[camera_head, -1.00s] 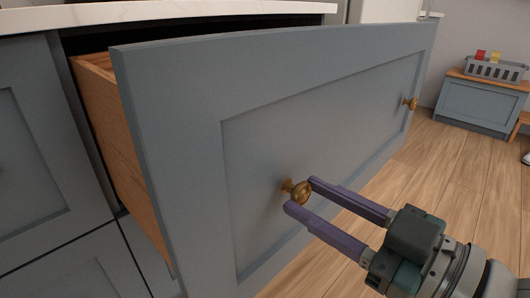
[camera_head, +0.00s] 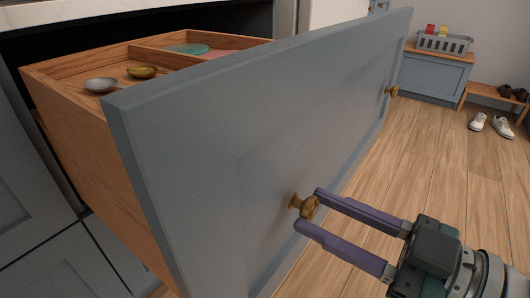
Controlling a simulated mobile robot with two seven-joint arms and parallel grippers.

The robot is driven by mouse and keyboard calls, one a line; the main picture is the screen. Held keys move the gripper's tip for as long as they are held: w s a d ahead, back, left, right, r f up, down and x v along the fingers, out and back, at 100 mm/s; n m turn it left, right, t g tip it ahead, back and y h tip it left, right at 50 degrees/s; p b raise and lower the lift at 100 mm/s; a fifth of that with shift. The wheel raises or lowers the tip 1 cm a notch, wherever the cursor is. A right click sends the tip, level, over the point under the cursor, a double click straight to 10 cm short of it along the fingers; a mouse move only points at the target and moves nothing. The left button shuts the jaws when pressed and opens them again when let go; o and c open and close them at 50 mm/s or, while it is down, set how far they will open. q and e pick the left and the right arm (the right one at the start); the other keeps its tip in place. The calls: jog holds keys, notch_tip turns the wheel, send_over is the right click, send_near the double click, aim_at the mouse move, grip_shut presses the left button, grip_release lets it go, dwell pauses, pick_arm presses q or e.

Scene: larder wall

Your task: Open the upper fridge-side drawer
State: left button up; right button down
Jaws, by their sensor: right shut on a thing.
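The blue-grey drawer front (camera_head: 220,150) stands well out from the cabinet, and the wooden drawer box (camera_head: 95,175) behind it shows its inside. My right gripper (camera_head: 308,207) is shut on the near brass knob (camera_head: 299,202), with one purple finger on each side of it. A second brass knob (camera_head: 391,90) is free at the far end of the front. In the drawer lie a silver spoon-like thing (camera_head: 101,85), a brass one (camera_head: 142,72) and a teal round thing (camera_head: 188,49). My left gripper is not in view.
A neighbouring cabinet front (camera_head: 30,200) is at the left, below the pale countertop (camera_head: 70,10). The wooden floor (camera_head: 430,165) at the right is clear. A grey basket (camera_head: 444,44) on a low cabinet and white shoes (camera_head: 491,124) are at the far right.

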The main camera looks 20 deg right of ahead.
jog(key=shift+c, duration=2.3)
grip_release()
jog(key=p+v, duration=0.1)
jog(key=v, duration=0.9)
jog(key=shift+p, duration=0.4)
